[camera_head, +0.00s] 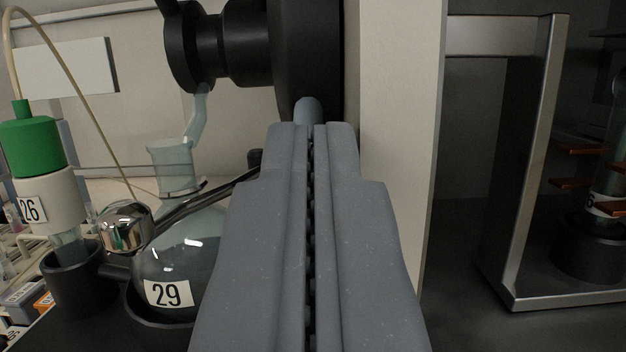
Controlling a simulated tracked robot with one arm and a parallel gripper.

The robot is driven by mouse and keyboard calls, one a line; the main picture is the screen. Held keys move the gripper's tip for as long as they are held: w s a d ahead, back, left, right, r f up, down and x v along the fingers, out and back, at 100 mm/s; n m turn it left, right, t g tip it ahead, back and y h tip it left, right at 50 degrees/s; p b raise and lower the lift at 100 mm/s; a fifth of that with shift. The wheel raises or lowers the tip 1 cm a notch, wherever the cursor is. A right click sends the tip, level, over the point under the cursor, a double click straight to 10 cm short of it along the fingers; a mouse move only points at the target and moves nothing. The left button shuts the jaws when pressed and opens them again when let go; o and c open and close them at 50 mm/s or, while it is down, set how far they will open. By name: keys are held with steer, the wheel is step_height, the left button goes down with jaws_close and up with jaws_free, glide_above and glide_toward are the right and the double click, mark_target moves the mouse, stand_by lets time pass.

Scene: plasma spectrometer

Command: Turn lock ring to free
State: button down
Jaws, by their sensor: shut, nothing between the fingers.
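My gripper (308,125) fills the lower middle of the view, its two grey fingers closed together with nothing between them. A large black round part (306,60), which may be the lock ring, stands just beyond the fingertips, fixed by a beige upright panel. A small grey rounded peg (307,110) shows at the fingertips, below the black part. Whether the fingers touch the peg or the black part I cannot tell. A black stepped cylinder (225,45) extends left from the round part. The lower edge of the black part is hidden behind my gripper.
At left are a glass flask labelled 29 (185,260), a shiny metal ball (125,227) and a green-capped bottle labelled 26 (35,150) with a thin tube. The beige panel (392,130) and a metal frame (520,170) bound the right.

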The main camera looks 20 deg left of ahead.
steer(key=s+d, duration=0.4)
steer(key=s, duration=0.7)
step_height(320, 180, up, 20)
steer(key=w+d+r+m+g+h, duration=0.1)
steer(key=d+m+g+h, duration=0.1)
steer(key=h, duration=0.6)
steer(key=s+a+r+g, duration=0.1)
steer(key=s+a+r, duration=0.1)
steer(key=s, duration=0.3)
steer(key=s+a+r+g+b, duration=0.1)
steer(key=s+r, duration=0.4)
steer(key=s, duration=0.1)
steer(key=s+a+r+m+g+y, duration=0.1)
steer(key=s+a+r, duration=0.1)
steer(key=s+r, duration=0.2)
steer(key=shift+s+a, duration=0.35)
steer(key=shift+s, duration=0.3)
